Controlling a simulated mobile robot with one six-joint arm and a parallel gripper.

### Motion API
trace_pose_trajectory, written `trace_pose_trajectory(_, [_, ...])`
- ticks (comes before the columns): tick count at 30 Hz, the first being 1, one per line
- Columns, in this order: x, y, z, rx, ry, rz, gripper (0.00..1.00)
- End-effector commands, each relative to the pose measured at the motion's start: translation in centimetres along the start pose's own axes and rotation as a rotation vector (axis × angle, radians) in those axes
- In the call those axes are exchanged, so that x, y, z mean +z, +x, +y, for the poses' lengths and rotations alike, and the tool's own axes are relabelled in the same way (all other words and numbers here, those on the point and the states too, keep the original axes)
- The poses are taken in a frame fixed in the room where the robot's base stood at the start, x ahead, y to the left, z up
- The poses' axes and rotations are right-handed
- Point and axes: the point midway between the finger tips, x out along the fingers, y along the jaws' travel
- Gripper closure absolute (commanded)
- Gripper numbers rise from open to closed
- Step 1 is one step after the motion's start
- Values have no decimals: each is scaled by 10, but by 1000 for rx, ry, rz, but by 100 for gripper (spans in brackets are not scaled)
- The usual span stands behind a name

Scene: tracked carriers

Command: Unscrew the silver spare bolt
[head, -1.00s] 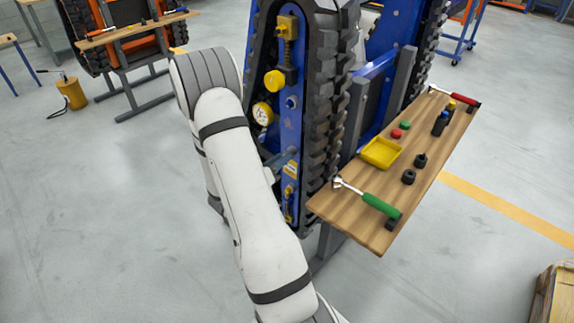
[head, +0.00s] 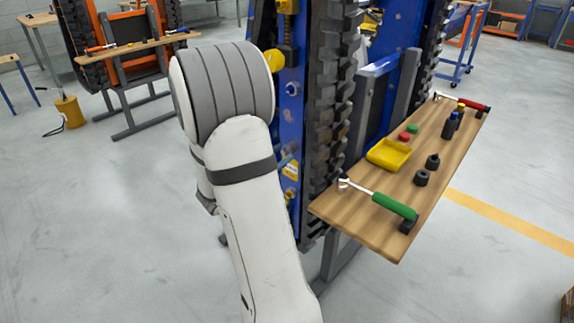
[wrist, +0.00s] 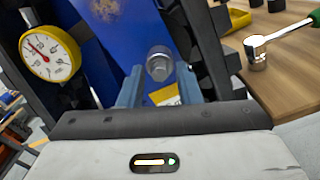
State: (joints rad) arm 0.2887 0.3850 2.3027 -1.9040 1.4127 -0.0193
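The silver bolt (wrist: 158,64) shows in the wrist view, with a round head and a wider collar, set in the blue carrier plate (wrist: 112,40). My gripper (wrist: 160,78) has its two bluish-grey fingers apart, one on each side below the bolt in the picture. In the head view my white arm hides the gripper, and I cannot make out the bolt for certain.
A pressure gauge (wrist: 50,52) sits left of the bolt and a yellow label (wrist: 165,95) below it. Black track (head: 329,130) runs along the right. A wooden shelf (head: 375,228) holds a green-handled ratchet (head: 395,206), a yellow tray (head: 388,154), sockets (head: 421,178) and caps (head: 404,136).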

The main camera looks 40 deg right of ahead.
Motion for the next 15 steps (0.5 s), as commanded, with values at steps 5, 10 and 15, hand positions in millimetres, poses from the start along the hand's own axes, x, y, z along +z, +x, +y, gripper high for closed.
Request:
trace_pose_trajectory(5, [-3, 0, -1, 0, 109, -1, 69])
trace_pose_trajectory(10, [1, 0, 0, 0, 120, 0, 69])
trace_pose_trajectory(15, [0, 0, 0, 0, 118, 0, 69])
